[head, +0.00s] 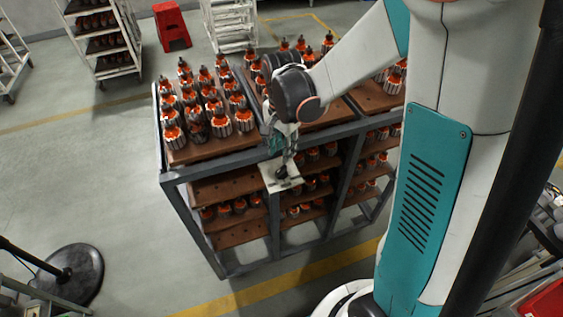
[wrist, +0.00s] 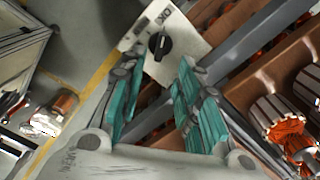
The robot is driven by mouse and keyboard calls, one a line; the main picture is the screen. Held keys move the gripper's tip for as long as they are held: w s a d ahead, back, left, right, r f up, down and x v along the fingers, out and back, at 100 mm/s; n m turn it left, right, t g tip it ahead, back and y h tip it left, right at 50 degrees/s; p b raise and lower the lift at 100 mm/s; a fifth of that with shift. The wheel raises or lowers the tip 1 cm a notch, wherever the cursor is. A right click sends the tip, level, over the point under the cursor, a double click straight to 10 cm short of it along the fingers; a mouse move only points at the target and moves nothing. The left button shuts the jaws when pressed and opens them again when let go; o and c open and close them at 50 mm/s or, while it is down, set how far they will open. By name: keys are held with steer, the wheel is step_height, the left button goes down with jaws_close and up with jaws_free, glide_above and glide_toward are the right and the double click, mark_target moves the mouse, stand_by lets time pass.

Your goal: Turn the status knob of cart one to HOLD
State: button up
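The cart (head: 176,178) is a grey steel frame holding wooden boards of armatures. A pale status plate (head: 268,178) is fixed on its front, with a black knob (head: 282,172) on it. In the wrist view the plate (wrist: 190,42) carries the black knob (wrist: 159,45) and a dark "OK" marking near its upper edge. Another marking on the left is too small to read. My gripper (head: 280,146) is just above the plate. In the wrist view my gripper (wrist: 157,78) has its teal fingers apart, with the knob showing beyond the gap. No contact is visible.
Armatures (head: 205,100) with orange windings crowd the cart's top, close to my arm. A red step stool (head: 172,26) and white racks (head: 110,40) stand behind. A round black base (head: 75,274) is at lower left.

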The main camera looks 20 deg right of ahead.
mark_target(282, 167)
step_height(282, 167, down, 7)
steer(key=shift+f, duration=0.15)
stand_by(0.4)
jaws_close()
